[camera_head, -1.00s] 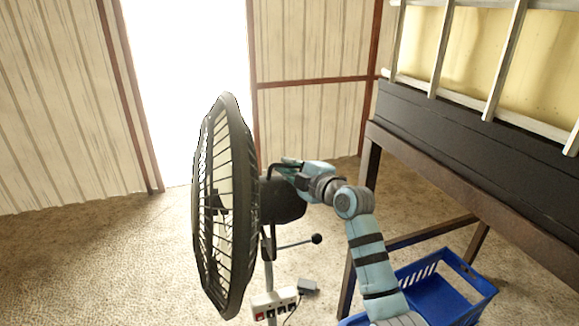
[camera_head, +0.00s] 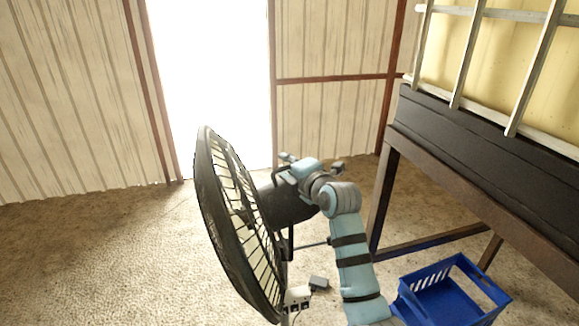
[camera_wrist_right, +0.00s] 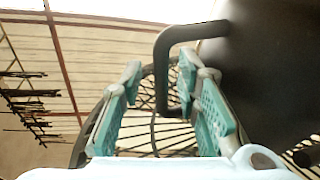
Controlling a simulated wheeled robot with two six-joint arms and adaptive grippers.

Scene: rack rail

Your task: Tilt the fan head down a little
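The black fan head (camera_head: 235,215) has its cage facing left. It is tilted down, with the top of the cage leaning left and the bottom set back to the right. Its dark motor housing (camera_head: 288,203) is behind the cage, with a bent black handle (camera_head: 279,182) on it. My right gripper (camera_head: 291,168) is at the back of the housing. In the wrist view its teal fingers (camera_wrist_right: 160,75) are apart, on either side of the handle, with gaps visible. The cage shows behind them. My left gripper is in no view.
A blue basket (camera_head: 450,300) is on the floor at lower right, beside a dark-legged table (camera_head: 384,195). A lever (camera_head: 312,244) on the stand is partly hidden by my right arm. Open floor (camera_head: 120,260) lies left of the fan.

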